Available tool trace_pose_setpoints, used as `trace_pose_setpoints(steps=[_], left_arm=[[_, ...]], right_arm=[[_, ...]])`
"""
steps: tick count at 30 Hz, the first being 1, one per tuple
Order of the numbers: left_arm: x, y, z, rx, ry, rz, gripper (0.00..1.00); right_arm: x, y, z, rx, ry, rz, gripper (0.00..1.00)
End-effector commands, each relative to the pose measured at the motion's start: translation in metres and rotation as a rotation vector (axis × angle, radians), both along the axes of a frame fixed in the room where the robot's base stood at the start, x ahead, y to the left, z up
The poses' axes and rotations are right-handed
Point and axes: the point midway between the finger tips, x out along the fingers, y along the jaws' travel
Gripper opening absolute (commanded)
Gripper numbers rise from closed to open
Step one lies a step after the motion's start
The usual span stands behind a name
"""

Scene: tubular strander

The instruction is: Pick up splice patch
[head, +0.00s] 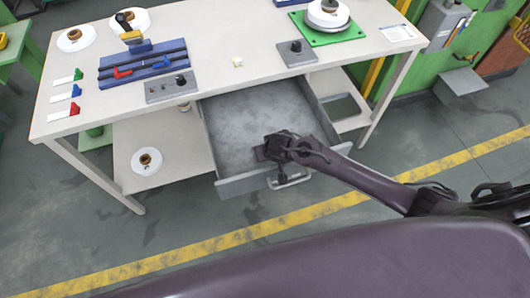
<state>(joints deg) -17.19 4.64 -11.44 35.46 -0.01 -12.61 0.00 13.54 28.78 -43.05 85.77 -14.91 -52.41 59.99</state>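A small pale cream piece (237,62) lies on the bench top near its front edge; it may be the splice patch, but I cannot tell for sure. My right gripper (272,152) is at the front of the open drawer (245,110), above the drawer's handle (290,181) and well in front of the cream piece. Its fingers are dark and small, so whether they are open or shut does not show. My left gripper is out of view.
The white bench (212,40) carries a blue fixture (145,65), grey control boxes (165,88) and spools (328,14). White tags with coloured clips (65,95) lie at left. The pulled-out drawer looks empty and juts out. Another spool (146,161) sits on the lower shelf.

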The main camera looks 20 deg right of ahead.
Motion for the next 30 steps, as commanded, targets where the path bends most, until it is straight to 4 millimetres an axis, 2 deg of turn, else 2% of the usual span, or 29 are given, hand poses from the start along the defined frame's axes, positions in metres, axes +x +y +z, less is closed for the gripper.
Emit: trace_pose_setpoints(steps=[7, 16, 30], left_arm=[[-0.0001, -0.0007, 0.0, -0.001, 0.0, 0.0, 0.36], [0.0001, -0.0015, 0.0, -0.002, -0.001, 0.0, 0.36], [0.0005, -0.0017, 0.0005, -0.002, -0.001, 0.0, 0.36]], right_arm=[[0.0011, 0.0002, -0.0017, 0.001, -0.001, 0.0, 0.36], [0.0009, 0.0003, -0.0016, 0.001, 0.0, 0.0, 0.0], [0.0009, 0.0007, 0.0022, 0.002, -0.001, 0.001, 0.0]])
